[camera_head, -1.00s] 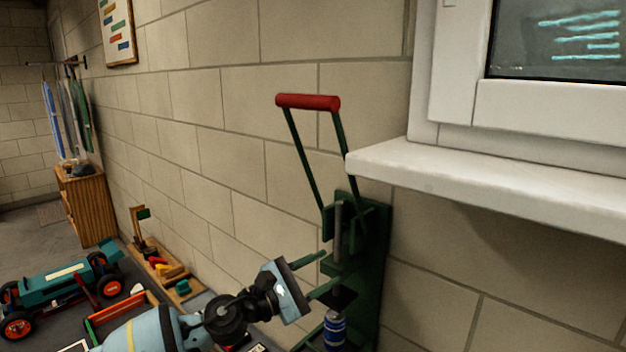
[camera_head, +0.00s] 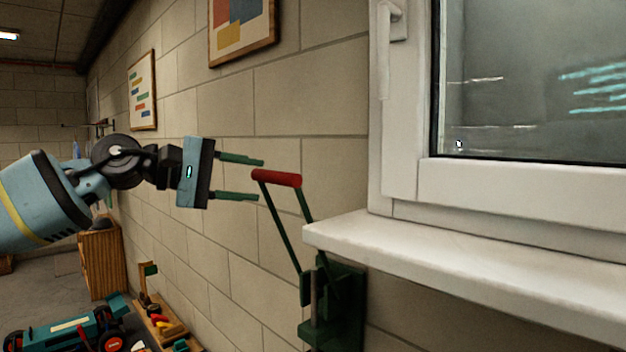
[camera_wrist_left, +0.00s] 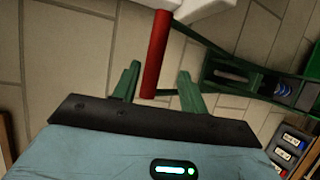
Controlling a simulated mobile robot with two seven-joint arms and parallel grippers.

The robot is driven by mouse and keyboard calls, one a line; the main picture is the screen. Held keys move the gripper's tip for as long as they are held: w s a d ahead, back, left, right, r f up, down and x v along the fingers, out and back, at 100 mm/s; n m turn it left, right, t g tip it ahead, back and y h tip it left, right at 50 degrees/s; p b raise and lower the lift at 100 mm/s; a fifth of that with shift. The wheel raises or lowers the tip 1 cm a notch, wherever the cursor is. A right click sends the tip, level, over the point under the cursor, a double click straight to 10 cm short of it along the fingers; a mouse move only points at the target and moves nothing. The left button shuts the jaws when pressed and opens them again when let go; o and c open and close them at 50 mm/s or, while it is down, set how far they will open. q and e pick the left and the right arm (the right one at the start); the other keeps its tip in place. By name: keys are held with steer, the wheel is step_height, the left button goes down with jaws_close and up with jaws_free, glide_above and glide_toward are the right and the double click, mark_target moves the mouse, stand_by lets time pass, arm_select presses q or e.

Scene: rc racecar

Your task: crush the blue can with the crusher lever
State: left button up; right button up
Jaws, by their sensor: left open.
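The red lever handle (camera_head: 276,178) tops two green lever arms, raised above the green crusher (camera_head: 340,305) on the wall. My left gripper (camera_head: 259,180) is open, its green fingertips above and below the handle's left end. In the left wrist view the handle (camera_wrist_left: 155,50) runs between the two spread fingers, with gaps on both sides. The blue can (camera_wrist_left: 283,89) shows in the left wrist view inside the green crusher frame. It is below the picture in the head view. My right gripper is not in view.
A white window sill (camera_head: 450,260) juts out just right of the lever, and its edge hides part of the crusher. A teal toy racecar (camera_head: 70,330) and a wooden tray (camera_head: 165,325) lie at lower left.

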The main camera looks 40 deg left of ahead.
mark_target(267, 177)
arm_select(q)
steer(key=shift+s+d+r, duration=0.1)
steer(key=shift+r, duration=0.3)
steer(key=shift+s+r, duration=0.15)
steer(key=shift+s, duration=0.2)
steer(key=shift+p+x, duration=0.7)
steer(key=shift+x, duration=0.4)
steer(key=shift+w+d, duration=0.1)
steer(key=shift+w, duration=0.4)
steer(key=shift+x, duration=1.05)
steer(key=shift+w+d+f, duration=0.25)
steer(key=shift+w+f, duration=0.1)
steer(key=shift+w, duration=0.1)
steer(key=shift+w+d, duration=0.35)
steer(key=shift+w, duration=0.25)
arm_select(e)
steer(key=shift+w+d+r, duration=0.15)
steer(key=shift+d+r, duration=0.15)
steer(key=shift+r, duration=0.35)
